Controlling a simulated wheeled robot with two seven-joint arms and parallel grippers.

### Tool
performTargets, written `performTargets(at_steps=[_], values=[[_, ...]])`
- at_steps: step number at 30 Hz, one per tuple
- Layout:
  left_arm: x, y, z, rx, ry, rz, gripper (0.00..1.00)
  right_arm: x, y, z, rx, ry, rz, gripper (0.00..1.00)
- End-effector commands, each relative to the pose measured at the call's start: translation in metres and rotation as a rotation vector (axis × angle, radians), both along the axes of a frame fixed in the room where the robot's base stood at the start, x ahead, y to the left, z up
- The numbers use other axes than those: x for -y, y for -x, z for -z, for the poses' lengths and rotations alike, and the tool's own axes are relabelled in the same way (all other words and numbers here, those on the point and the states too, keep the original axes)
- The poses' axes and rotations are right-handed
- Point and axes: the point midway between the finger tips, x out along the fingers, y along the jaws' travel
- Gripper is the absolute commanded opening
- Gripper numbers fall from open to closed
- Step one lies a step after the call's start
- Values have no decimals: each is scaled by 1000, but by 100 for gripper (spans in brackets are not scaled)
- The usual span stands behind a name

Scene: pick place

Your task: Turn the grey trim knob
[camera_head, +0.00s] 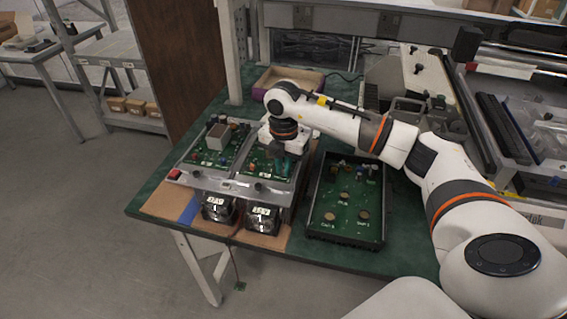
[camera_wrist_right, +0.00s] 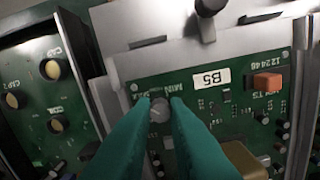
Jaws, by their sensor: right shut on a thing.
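The grey trim knob (camera_wrist_right: 159,110) is a small round grey part on a green circuit board (camera_wrist_right: 198,84) in the wrist view. My right gripper (camera_wrist_right: 160,103) has teal fingers, one on each side of the knob, shut on it. In the head view my right gripper (camera_head: 282,165) reaches down onto the right one of two green boards in a grey test fixture (camera_head: 222,181). The knob is hidden there by the gripper and wrist. My left gripper is not in view.
Two gauges (camera_head: 263,218) face front. An open box (camera_head: 287,80) stands behind.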

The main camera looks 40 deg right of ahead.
Motion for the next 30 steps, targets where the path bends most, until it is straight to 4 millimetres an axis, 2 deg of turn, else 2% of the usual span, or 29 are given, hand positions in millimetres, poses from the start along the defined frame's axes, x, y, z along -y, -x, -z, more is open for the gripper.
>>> performTargets(at_steps=[20,21,24,30], values=[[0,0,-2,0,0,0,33,0,0,-1,2,-1,57,0],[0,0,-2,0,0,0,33,0,0,-1,2,-1,56,20],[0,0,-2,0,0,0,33,0,0,-1,2,-1,56,36],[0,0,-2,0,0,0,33,0,0,0,1,0,56,36]])
